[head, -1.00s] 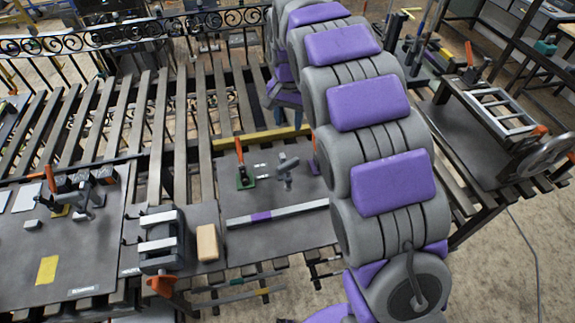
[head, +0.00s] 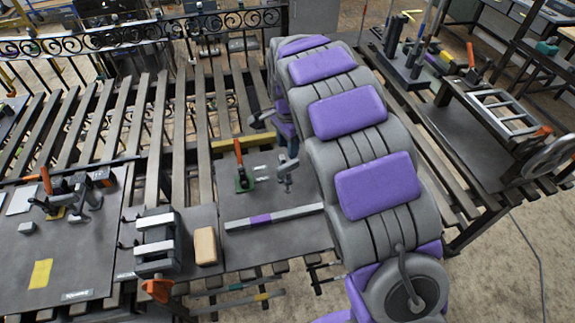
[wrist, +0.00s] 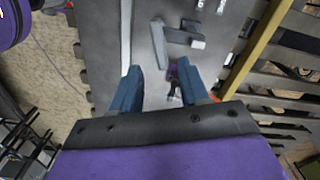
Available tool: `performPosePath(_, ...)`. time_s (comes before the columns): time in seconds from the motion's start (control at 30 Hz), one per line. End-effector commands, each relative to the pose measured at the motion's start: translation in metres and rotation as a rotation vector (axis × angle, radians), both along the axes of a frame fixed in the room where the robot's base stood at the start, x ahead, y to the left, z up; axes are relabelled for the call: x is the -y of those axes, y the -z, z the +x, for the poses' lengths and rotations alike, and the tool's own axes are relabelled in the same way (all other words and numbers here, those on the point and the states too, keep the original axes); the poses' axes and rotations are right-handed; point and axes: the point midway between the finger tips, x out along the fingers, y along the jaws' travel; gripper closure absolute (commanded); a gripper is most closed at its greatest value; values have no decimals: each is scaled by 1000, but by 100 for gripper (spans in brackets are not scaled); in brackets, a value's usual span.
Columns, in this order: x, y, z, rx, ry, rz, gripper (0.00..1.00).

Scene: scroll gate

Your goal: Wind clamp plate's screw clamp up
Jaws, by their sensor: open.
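The clamp plate (head: 240,205) is a dark plate in the middle of the slatted bench. The grey screw clamp (head: 287,170) stands on it, partly behind my arm in the head view. In the wrist view its grey arms (wrist: 178,36) appear beyond my fingertips. A small purple and dark part (wrist: 174,82) lies between the fingers; I cannot tell whether it belongs to the clamp. My gripper (wrist: 159,86) is open over the plate, with two blue fingers apart and nothing visibly held.
A green clamp with a red-orange handle (head: 241,172) stands left of the screw clamp. A grey bar with a purple band (head: 270,217) lies along the near side. A wooden block (head: 205,246) and a vise (head: 157,241) are further left. A yellow bar (wrist: 252,48) borders the plate.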

Motion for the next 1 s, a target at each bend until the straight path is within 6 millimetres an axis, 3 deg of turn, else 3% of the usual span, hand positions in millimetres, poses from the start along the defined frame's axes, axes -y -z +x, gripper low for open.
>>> performPosePath(0.2,0,44,-1,-2,-1,0,55)
performPosePath(0.5,0,83,-1,-1,-1,0,55)
performPosePath(0.9,0,89,0,2,-1,0,55)
performPosePath(1.0,0,89,0,2,-1,0,64)
